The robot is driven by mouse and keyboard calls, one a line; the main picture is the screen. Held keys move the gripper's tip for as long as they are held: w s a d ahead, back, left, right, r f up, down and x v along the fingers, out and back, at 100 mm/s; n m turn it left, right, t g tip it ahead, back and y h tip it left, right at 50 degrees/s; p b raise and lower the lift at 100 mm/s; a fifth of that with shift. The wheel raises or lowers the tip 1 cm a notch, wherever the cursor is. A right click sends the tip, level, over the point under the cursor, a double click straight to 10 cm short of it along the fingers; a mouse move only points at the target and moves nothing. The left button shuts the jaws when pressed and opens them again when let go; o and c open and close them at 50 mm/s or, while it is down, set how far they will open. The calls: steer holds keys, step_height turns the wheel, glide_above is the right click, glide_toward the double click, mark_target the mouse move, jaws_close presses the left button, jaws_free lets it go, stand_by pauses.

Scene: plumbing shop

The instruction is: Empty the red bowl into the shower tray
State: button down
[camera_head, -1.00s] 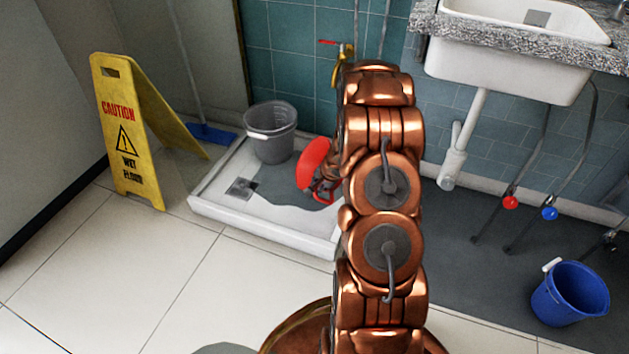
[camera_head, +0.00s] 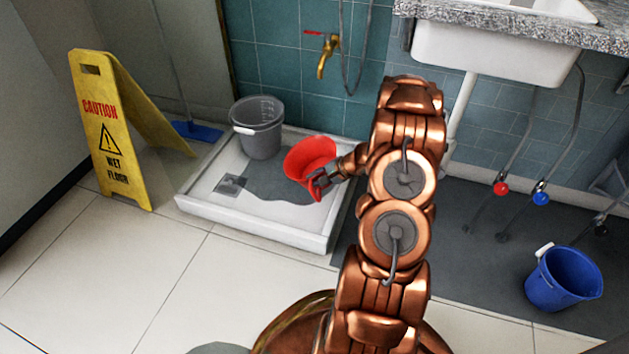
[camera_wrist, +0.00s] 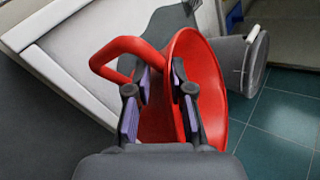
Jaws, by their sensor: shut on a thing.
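A grey bucket (camera_head: 258,132) stands in the tray's back corner, left of the bowl. A brass tap (camera_head: 326,58) is on the tiled wall behind. A yellow caution sign (camera_head: 110,135) stands left of the tray. A blue bucket (camera_head: 563,281) and a sink (camera_head: 490,50) are at right.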

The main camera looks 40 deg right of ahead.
steer(key=shift+d+r+p, duration=0.1)
steer(key=shift+r+p, duration=0.1)
steer(key=shift+p, duration=0.5)
steer(key=shift+f+p, duration=0.2)
steer(key=shift+p, duration=0.85)
steer(key=shift+f+t+y+p, duration=0.1)
steer(key=shift+t+y+p, duration=0.2)
steer(key=shift+p, duration=0.1)
steer(key=shift+f+p, duration=0.1)
steer(key=shift+p, duration=0.2)
step_height(320, 180, down, 2)
steer(key=y+p, duration=0.1)
steer(key=m+t+y+p, duration=0.1)
steer(key=p, duration=0.1)
steer(key=shift+s+d+f+t, duration=0.1)
steer(key=shift+f+t, duration=0.1)
steer(key=shift+t, duration=0.1)
steer(key=shift+f+t+y, duration=0.2)
steer(key=shift+t+y, duration=0.1)
